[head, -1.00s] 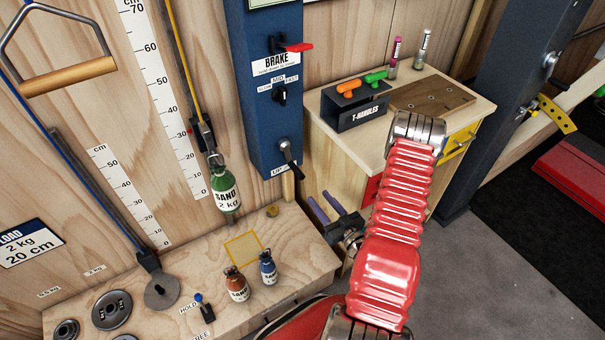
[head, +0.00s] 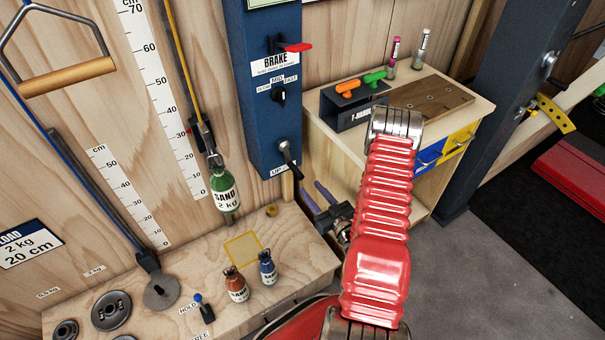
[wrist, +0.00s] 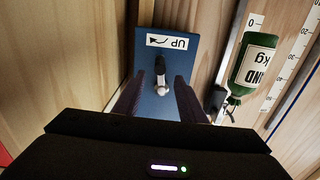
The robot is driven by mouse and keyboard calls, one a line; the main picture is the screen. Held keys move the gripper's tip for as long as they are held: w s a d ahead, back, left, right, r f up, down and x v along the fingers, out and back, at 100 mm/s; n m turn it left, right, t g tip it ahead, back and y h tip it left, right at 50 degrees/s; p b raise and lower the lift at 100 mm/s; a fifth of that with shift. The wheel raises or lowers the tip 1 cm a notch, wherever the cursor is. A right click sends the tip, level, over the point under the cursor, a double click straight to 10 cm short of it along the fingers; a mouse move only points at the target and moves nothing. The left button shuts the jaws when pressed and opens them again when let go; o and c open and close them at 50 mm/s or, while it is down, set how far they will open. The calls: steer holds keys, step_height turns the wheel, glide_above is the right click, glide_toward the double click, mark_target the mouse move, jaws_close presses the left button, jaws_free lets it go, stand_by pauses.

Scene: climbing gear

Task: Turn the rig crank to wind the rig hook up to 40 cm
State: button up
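The rig crank (head: 286,151) is a dark-knobbed lever low on the blue rig column (head: 262,118). The rig hook (head: 213,160) hangs on a yellow cord and carries a green sand bottle (head: 224,190) marked 2 kg. A tall cm scale (head: 172,100) stands beside it, with a small red mark near 30. My gripper (head: 312,195) has purple fingers and is open, below and right of the crank. In the wrist view, my gripper (wrist: 157,92) has the crank (wrist: 160,78) in line between its spread fingers. I see no contact.
A brake with a red lever (head: 292,47) and a speed knob (head: 280,94) sit above the crank. Brown (head: 236,287) and blue (head: 267,268) sand bottles stand on the wooden bench (head: 190,258). A cabinet with T-handles (head: 350,88) stands behind my arm.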

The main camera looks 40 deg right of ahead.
mark_target(303, 180)
steer(key=w, duration=0.9)
steer(key=shift+d, duration=0.25)
jaws_close()
